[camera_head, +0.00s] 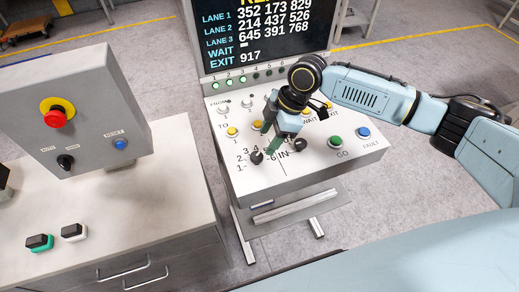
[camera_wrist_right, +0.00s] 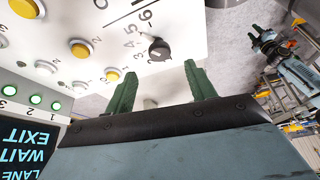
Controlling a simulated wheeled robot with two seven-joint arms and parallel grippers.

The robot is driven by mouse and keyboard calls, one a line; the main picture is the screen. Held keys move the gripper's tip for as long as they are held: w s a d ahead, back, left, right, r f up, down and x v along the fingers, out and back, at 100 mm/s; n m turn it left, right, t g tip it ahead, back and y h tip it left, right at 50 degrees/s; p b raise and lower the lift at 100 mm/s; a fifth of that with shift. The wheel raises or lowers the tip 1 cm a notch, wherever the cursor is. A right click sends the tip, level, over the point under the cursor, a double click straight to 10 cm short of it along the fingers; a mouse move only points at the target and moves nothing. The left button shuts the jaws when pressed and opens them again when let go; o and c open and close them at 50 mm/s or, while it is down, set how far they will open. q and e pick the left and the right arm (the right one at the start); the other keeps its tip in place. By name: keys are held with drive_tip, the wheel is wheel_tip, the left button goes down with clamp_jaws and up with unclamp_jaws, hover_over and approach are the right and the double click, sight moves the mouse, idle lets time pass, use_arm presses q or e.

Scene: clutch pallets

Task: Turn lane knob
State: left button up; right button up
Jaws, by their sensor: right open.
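The white console (camera_head: 235,180) stands in the middle of the head view. The black lane knob (camera_head: 256,157) is on its sloped top, inside a ring of printed numbers. It also shows in the wrist view (camera_wrist_right: 159,49), with its pale pointer mark visible. My right gripper (camera_head: 266,138) hangs over the console close to this knob. Its green fingers are open and empty. In the wrist view the knob lies just beyond the gap between the right fingertips (camera_wrist_right: 160,68), apart from both. A second black knob (camera_head: 300,144), by the label IN, sits to the right.
A green button (camera_head: 335,142) and a blue button (camera_head: 363,132) sit right of the knobs; yellow buttons (camera_head: 232,132) sit behind. A lane display (camera_head: 265,35) rises at the console's back. A grey box with a red emergency button (camera_head: 57,118) stands left.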

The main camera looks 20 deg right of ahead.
sight(257, 155)
drive_tip(key=x, duration=0.7)
drive_tip(key=c, duration=1)
drive_tip(key=shift+o, duration=0.2)
